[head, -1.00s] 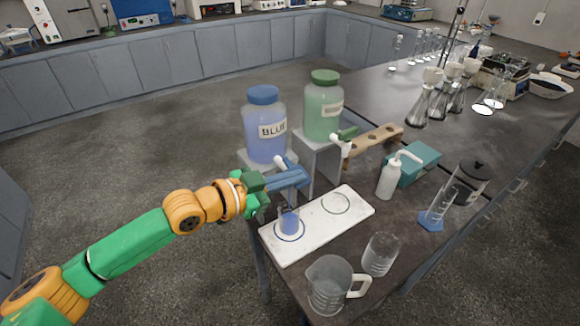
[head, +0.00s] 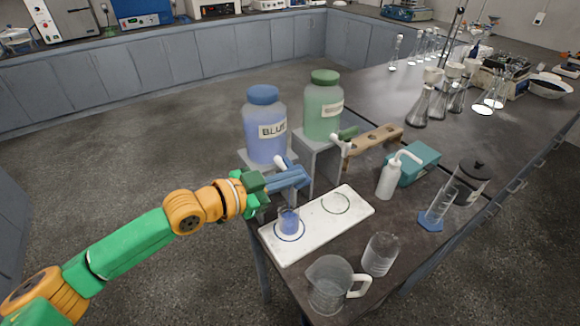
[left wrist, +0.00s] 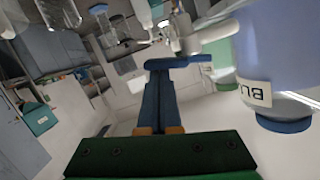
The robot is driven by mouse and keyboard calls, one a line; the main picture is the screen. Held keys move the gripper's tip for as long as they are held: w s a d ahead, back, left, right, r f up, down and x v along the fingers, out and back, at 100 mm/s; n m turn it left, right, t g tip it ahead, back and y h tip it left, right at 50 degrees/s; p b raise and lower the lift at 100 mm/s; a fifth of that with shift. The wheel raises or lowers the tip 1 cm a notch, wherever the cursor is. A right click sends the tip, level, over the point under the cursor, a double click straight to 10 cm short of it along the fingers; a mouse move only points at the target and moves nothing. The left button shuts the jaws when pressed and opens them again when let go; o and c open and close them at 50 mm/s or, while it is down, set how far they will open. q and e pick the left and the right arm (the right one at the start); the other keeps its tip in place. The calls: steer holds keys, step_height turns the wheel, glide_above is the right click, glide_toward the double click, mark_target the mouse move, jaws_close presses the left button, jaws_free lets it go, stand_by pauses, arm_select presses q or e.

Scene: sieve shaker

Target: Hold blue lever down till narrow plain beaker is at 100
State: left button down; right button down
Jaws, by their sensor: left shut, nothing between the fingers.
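The blue jar (head: 265,135) stands on a small stand with a tap below it. The blue lever (left wrist: 187,62) of that tap shows beyond my fingertips in the left wrist view. My left gripper (head: 300,178) is shut and empty, its blue fingers at the lever; whether they touch it I cannot tell. A narrow beaker (head: 289,223) with blue liquid stands upright below the tap, inside a ring mark on the white board (head: 312,232). Its marks are too small to read. My right gripper is not in view.
A green jar (head: 322,112) with its own tap stands to the right. The second ring mark on the board is empty. A jug (head: 328,287), an empty beaker (head: 380,256), a wash bottle (head: 387,180) and a measuring cylinder (head: 438,208) stand near the board.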

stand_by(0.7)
